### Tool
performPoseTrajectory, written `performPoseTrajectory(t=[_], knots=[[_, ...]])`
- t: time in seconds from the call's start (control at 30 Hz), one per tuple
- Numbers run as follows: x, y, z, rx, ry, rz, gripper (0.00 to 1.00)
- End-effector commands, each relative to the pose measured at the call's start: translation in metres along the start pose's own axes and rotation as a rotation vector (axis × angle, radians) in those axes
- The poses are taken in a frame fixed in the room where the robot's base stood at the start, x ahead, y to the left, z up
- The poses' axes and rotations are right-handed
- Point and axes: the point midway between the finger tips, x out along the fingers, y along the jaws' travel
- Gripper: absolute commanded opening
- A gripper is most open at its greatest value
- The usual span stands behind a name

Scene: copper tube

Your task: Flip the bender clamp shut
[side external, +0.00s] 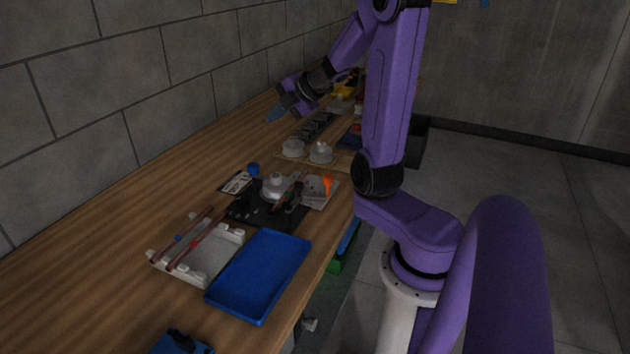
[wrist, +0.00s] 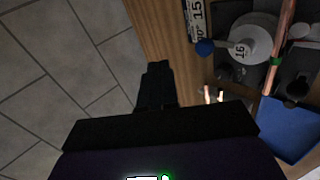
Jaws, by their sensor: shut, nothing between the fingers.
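The tube bender (side external: 262,212) sits on the wooden bench on a dark base, with a round grey former (side external: 272,187). In the wrist view the former (wrist: 250,38) is marked 16, and a copper tube (wrist: 283,42) with a green mark runs beside it. A dark part (wrist: 294,86) sits right of the tube; I cannot tell whether it is the clamp or how it is set. My gripper (side external: 272,116) is high above the bench near the wall, well behind and apart from the bender. Its fingers (wrist: 158,70) are shut and empty in the wrist view.
A white rack (side external: 205,268) holds copper tubes, beside an empty blue tray (side external: 262,275). Grey round pieces (side external: 320,153) stand behind. The block wall borders the bench's left side.

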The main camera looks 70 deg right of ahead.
Motion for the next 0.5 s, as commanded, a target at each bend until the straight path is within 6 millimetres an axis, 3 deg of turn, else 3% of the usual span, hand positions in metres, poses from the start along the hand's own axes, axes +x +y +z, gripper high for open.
performPoseTrajectory(t=[0.2, 0.5], knots=[[-0.019, -0.029, 0.017, -0.019, 0.029, -0.071, 0.00], [-0.053, -0.078, 0.026, -0.009, 0.097, -0.184, 0.00]])
